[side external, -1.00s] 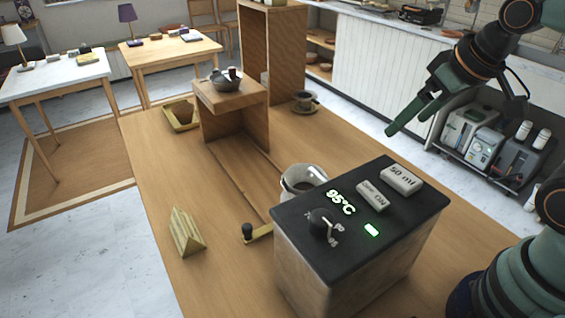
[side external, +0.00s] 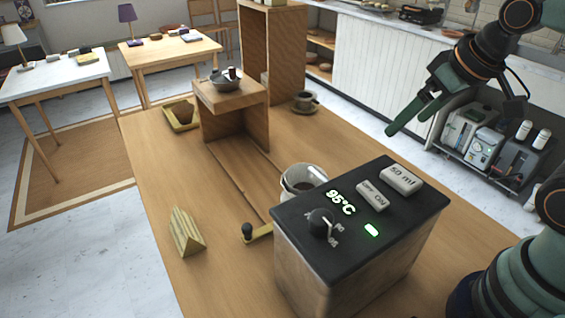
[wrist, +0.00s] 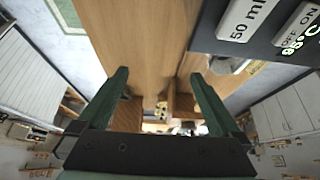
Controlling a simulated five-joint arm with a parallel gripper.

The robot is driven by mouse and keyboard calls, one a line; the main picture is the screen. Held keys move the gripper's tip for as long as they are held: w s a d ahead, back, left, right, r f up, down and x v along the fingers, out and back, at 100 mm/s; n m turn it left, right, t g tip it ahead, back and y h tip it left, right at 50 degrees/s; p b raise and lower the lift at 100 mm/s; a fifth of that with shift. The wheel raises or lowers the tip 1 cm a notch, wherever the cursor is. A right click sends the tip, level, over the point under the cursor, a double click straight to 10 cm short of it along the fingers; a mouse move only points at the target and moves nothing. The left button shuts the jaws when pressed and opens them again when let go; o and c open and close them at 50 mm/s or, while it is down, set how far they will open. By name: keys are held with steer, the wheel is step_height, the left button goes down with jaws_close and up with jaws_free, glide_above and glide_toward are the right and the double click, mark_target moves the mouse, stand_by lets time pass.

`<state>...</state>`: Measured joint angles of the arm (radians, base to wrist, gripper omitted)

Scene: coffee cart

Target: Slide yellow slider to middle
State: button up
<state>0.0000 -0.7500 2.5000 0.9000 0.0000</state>
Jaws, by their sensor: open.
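The yellow slider (side external: 261,232) is a flat bar with a black knob at its left end. It lies at the near end of a long straight track (side external: 236,182) in the wooden table, close to the black-topped machine. The track runs back toward a small wooden stand (side external: 231,98). My gripper (side external: 408,122) is open and empty, up in the air at the right, beyond the machine and well apart from the slider. In the wrist view my gripper (wrist: 160,75) has its two green fingers spread with nothing held between them. I cannot clearly pick out the slider there.
The machine (side external: 398,232) has a dial, buttons and a 95°C display. A white-rimmed pot (side external: 303,176) stands behind it beside the track. A ridged yellow wedge (side external: 186,232) is left of the slider. A cup on a saucer (side external: 305,103) stands farther back. The table's left part is mostly clear.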

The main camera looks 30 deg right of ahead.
steer(key=shift+w+a, duration=0.1)
steer(key=c, duration=0.7)
steer(key=n+g, duration=0.6)
steer(key=n, duration=0.3)
glide_above(247, 226)
step_height(247, 226, down, 11)
step_height(247, 226, down, 12)
steer(key=shift+r, duration=0.1)
jaws_close()
